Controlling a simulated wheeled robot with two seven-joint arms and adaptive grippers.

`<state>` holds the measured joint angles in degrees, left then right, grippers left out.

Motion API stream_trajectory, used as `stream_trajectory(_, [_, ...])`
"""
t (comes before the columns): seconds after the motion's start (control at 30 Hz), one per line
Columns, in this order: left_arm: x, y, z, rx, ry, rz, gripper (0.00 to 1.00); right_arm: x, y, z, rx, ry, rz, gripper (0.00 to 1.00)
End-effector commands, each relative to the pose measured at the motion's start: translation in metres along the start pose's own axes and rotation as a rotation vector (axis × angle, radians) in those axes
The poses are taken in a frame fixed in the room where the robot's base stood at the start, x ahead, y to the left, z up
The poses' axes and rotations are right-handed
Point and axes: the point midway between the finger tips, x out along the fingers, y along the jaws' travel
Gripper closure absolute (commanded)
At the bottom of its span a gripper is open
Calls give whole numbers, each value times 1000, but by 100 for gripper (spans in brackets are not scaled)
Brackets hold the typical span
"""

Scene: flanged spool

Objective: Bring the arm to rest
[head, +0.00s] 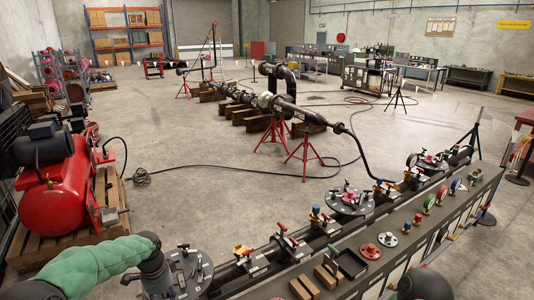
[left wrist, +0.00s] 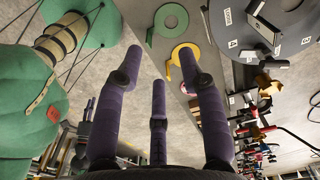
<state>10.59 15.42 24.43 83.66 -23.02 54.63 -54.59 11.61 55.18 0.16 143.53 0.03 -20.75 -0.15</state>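My left arm in its green sleeve (head: 100,262) comes in at the bottom left of the head view; its gripper is not clearly visible there. In the left wrist view my left gripper (left wrist: 158,62) has its dark purple fingers spread apart, with nothing between them. Beyond the fingers are a green ring (left wrist: 154,22), a yellow ring (left wrist: 174,63) and a grey disc with number labels (left wrist: 285,22). No fingertip is seen touching them. My right gripper is not in view.
A long bench (head: 400,222) with piping, valves and round flange plates (head: 350,198) crosses the lower right. A red compressor (head: 62,190) on a pallet stands at left. Pipe on red stands (head: 305,160) occupies the middle. Open concrete floor (head: 220,200) lies between, with cables on it.

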Motion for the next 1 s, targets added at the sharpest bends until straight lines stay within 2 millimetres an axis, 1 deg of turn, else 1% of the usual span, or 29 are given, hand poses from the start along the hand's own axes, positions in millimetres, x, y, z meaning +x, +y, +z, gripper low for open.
stream_trajectory(0.03, [10, 4, -4, -9, 7, 7, 61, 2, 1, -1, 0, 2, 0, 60])
stream_trajectory(0.17, [32, 13, -13, -43, 29, 22, 61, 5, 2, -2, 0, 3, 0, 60])
stream_trajectory(0.27, [52, 23, -21, -79, 51, 35, 61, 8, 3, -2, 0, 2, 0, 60])
stream_trajectory(0.37, [77, 36, -30, -124, 75, 54, 61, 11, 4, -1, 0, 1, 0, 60])
stream_trajectory(0.47, [106, 54, -40, -185, 103, 79, 61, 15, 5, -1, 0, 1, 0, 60])
stream_trajectory(0.53, [132, 72, -48, -243, 124, 103, 61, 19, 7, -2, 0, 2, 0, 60])
stream_trajectory(0.57, [144, 81, -52, -272, 134, 115, 61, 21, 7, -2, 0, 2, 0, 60])
stream_trajectory(0.6, [161, 96, -57, -319, 147, 133, 61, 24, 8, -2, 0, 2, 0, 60])
stream_trajectory(0.67, [190, 122, -63, -404, 166, 166, 61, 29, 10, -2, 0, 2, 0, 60])
stream_trajectory(0.7, [209, 141, -66, -469, 177, 188, 61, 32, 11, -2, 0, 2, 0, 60])
stream_trajectory(0.77, [235, 170, -69, -574, 189, 220, 61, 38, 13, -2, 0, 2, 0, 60])
stream_trajectory(0.8, [251, 190, -70, -647, 193, 241, 61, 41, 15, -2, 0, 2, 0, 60])
stream_trajectory(0.87, [272, 219, -68, -757, 195, 266, 61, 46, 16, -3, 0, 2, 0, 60])
stream_trajectory(0.9, [283, 238, -66, -827, 193, 280, 61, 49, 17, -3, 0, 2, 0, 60])
stream_trajectory(1.0, [303, 276, -58, -982, 181, 302, 61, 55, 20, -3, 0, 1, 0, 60])
